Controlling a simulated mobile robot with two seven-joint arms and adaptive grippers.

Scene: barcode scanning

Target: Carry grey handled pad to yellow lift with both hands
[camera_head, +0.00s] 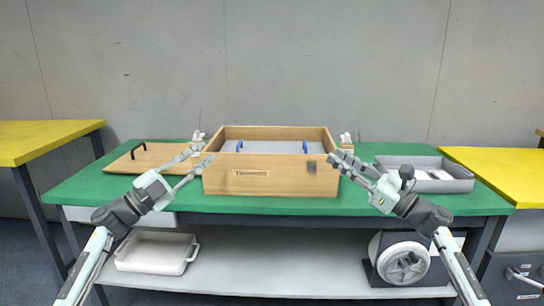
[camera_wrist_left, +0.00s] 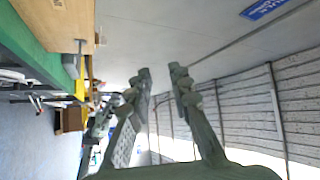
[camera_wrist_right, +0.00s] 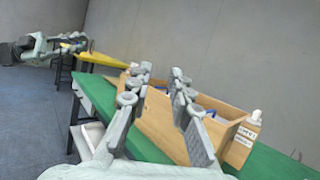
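The grey pad (camera_head: 272,147) with two upright blue handles (camera_head: 239,146) (camera_head: 305,147) lies inside an open wooden box (camera_head: 270,180) on the green table; the box's front wall hides its lower part. My left gripper (camera_head: 207,154) is open and empty by the box's front left corner. My right gripper (camera_head: 333,160) is open and empty by its front right corner. Both wrist views show the fingers apart, the left (camera_wrist_left: 160,72) and the right (camera_wrist_right: 161,72). Nothing is clearly a yellow lift; yellow tops stand at left (camera_head: 40,138) and right (camera_head: 500,172).
On the green table (camera_head: 100,188), a wooden board with a black handle (camera_head: 130,165) lies left of the box and a grey tray (camera_head: 450,180) lies right. A lower shelf (camera_head: 250,268) holds a white bin (camera_head: 155,255) and a round-fronted machine (camera_head: 403,262).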

